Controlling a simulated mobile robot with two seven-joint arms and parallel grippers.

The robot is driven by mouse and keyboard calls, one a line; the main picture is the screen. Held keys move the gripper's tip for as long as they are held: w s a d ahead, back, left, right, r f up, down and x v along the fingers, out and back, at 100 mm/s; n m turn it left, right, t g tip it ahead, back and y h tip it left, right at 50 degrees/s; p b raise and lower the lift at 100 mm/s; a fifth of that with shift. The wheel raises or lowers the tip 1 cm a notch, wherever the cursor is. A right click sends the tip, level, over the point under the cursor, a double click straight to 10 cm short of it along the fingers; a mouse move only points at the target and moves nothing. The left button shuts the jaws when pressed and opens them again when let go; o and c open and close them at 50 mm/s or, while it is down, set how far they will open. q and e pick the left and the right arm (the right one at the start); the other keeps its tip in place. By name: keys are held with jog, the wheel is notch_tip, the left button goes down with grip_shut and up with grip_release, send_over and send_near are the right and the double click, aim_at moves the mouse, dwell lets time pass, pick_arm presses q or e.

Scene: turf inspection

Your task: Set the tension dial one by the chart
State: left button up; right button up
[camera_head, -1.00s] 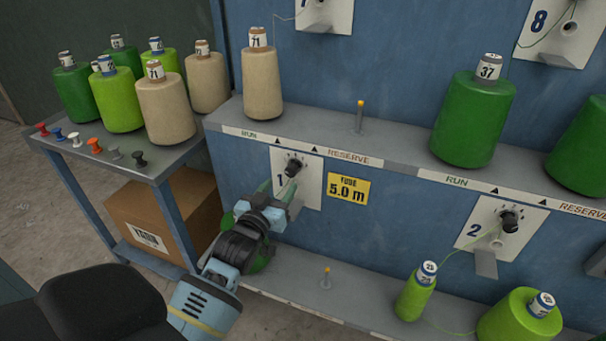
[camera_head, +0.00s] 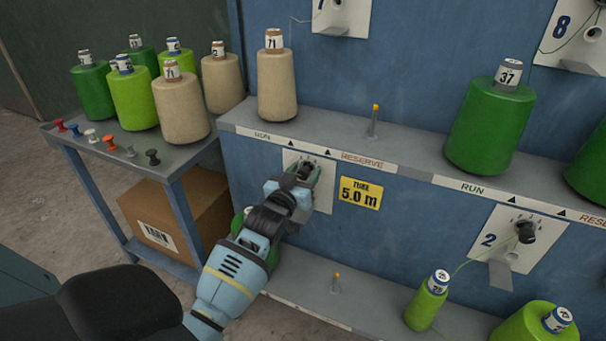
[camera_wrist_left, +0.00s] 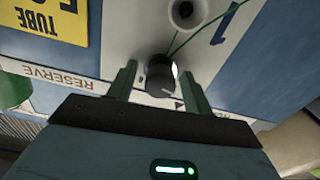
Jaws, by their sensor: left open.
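Tension dial one is a black knob (camera_head: 306,169) on a white plate (camera_head: 326,200) below the upper shelf, mostly covered by my gripper in the head view. In the left wrist view the knob (camera_wrist_left: 159,78) shows clearly, with a pale line on its face. My left gripper (camera_head: 306,177) is open at the plate. In the left wrist view its two fingers (camera_wrist_left: 158,88) stand on either side of the knob, with a visible gap at each side. A green thread passes close by the knob. No chart can be made out. My right gripper is not in view.
A yellow "TUBE 5.0 m" sign (camera_head: 360,192) is right of the plate. A beige cone (camera_head: 277,86) stands on the shelf above. Dial two (camera_head: 525,232) is farther right. A side table (camera_head: 120,157) holds several cones and coloured pegs. A cardboard box (camera_head: 170,220) sits below it.

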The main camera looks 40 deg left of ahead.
pick_arm(q)
jog(key=c, duration=1)
jog(key=m+p, duration=0.1)
jog(key=m, duration=0.2)
jog(key=shift+r+p, duration=0.1)
jog(key=shift+p, duration=0.2)
jog(key=shift+m+p, duration=0.3)
jog(key=shift+m, duration=1.4)
jog(key=m+p, duration=0.1)
jog(key=m, duration=0.3)
jog(key=shift+m, duration=0.3)
jog(key=m, duration=0.4)
jog(key=shift+m, duration=0.4)
